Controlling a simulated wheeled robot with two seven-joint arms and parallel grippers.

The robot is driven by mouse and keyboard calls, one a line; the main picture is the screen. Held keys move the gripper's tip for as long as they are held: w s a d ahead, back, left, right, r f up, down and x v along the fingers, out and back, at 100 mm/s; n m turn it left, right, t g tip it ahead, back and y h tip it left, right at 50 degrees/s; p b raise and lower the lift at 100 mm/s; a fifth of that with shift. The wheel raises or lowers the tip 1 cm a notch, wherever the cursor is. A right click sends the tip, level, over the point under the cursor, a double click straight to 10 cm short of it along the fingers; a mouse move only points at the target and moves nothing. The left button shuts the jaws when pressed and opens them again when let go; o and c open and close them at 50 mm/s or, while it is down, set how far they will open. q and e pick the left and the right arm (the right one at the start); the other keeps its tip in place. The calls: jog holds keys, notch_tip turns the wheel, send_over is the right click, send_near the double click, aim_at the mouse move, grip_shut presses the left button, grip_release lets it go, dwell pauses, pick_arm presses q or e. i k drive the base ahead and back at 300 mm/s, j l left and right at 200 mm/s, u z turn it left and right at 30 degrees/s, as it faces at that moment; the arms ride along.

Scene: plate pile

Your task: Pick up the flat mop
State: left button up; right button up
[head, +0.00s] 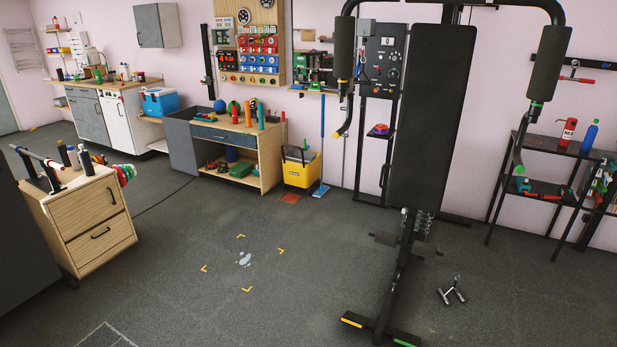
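A flat mop with a thin blue handle (322,140) stands upright near the back wall, just right of the yellow bucket. Its flat blue head (321,190) rests on the floor. A second thin grey pole (344,160) stands just to its right, and I cannot tell what it belongs to. Neither of my grippers shows in the head view.
A yellow bucket (296,175) stands left of the mop. A black exercise machine (428,120) with a tall pad stands in front and right. A pale spill (244,259) lies between yellow corner marks. A wooden drawer cabinet (92,215) is at left. Middle floor is mostly clear.

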aim_at(320, 192)
jog(key=i+j+u, duration=0.1)
jog(key=i+u, duration=0.4)
jog(key=i, duration=1.65)
jog(key=i+z, duration=0.2)
jog(key=i, duration=0.35)
jog(key=i+j+z, duration=0.25)
jog(key=i, duration=0.3)
jog(key=i+j+z, duration=0.2)
jog(key=i, duration=0.35)
jog(key=i+j+z, duration=0.25)
jog(key=i+j, duration=0.15)
jog(key=i, duration=0.1)
